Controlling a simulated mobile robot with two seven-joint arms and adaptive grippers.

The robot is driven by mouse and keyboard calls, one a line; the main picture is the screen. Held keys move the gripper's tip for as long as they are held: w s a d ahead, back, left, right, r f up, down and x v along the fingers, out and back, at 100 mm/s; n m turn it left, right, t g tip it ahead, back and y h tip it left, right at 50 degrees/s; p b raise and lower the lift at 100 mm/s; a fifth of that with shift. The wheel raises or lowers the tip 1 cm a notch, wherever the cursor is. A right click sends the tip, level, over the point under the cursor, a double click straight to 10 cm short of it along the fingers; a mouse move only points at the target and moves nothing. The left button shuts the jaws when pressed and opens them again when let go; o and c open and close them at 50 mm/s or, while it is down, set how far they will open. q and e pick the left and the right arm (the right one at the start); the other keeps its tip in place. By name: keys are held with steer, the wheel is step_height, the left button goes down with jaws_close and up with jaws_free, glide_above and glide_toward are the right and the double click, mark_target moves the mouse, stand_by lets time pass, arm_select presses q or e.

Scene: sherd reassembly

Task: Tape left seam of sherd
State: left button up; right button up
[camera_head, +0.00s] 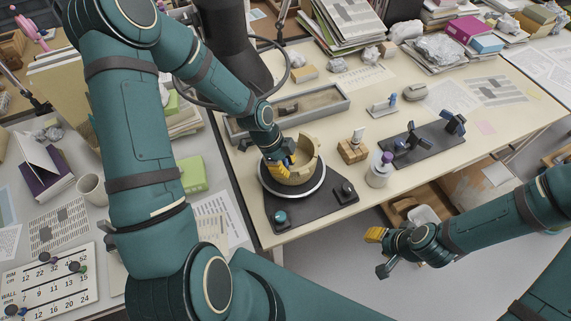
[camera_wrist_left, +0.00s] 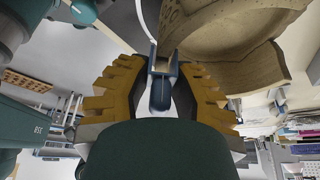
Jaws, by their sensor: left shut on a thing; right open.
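A tan, open-sided pottery vessel (camera_head: 306,168) stands on a round turntable (camera_head: 318,190) on the near part of the bench. In the left wrist view the vessel (camera_wrist_left: 240,55) fills the upper right, with incised marks on its wall. My left gripper (camera_head: 281,160) is at the vessel's left side, partly covering it. Its yellow fingers (camera_wrist_left: 158,90) are shut on a small dark blue tool (camera_wrist_left: 160,92) with a tan tip near the vessel's edge. I cannot tell whether the tip touches. The seam is not clearly visible. My right gripper (camera_head: 377,252) is open and empty, off the bench's front edge.
A dark base (camera_head: 290,222) with knobs carries the turntable. Right of it stand a wooden block (camera_head: 352,151), a purple-capped jar (camera_head: 379,171) and a dark rack (camera_head: 432,142) with blue tools. A grey tray (camera_head: 325,115) lies behind. Paper stacks fill the back.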

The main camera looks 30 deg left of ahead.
arm_select(q)
steer(key=shift+f+b, duration=0.85)
steer(key=shift+f, duration=0.15)
stand_by(1.5)
stand_by(0.5)
steer(key=o, duration=0.8)
steer(key=v, duration=1.2)
